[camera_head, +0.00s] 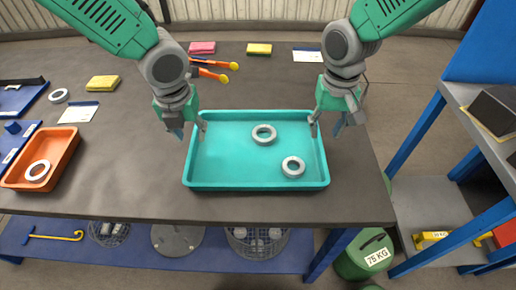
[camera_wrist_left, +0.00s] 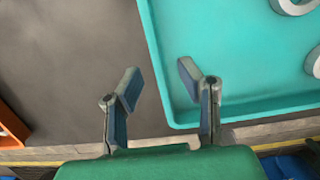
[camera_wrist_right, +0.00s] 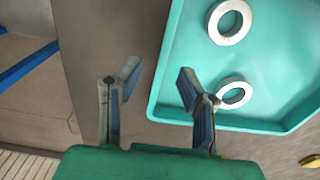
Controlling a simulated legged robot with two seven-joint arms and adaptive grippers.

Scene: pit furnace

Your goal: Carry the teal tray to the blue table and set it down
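The teal tray (camera_head: 230,172) lies on the dark grey top of a workbench (camera_head: 120,185) with blue legs, with two pale rings (camera_head: 264,135) (camera_head: 293,167) in it. My left gripper (camera_head: 186,128) is at the tray's left wall. Its two fingers (camera_wrist_left: 160,84) are apart, with the tray's wall (camera_wrist_left: 150,50) between them in the left wrist view. My right gripper (camera_head: 335,125) is at the right wall. Its fingers (camera_wrist_right: 158,78) are also apart, with the wall (camera_wrist_right: 163,60) between them. No finger clearly touches the tray.
An orange bin (camera_head: 62,148) holding a ring stands at the left. Yellow (camera_head: 102,83) (camera_head: 259,49) and pink (camera_head: 202,48) pads and orange-handled tools (camera_head: 212,68) lie farther back. A blue-framed stand (camera_head: 420,130) with grey shelves is at the right, across a floor gap. A green 75 KG weight (camera_head: 365,258) sits below.

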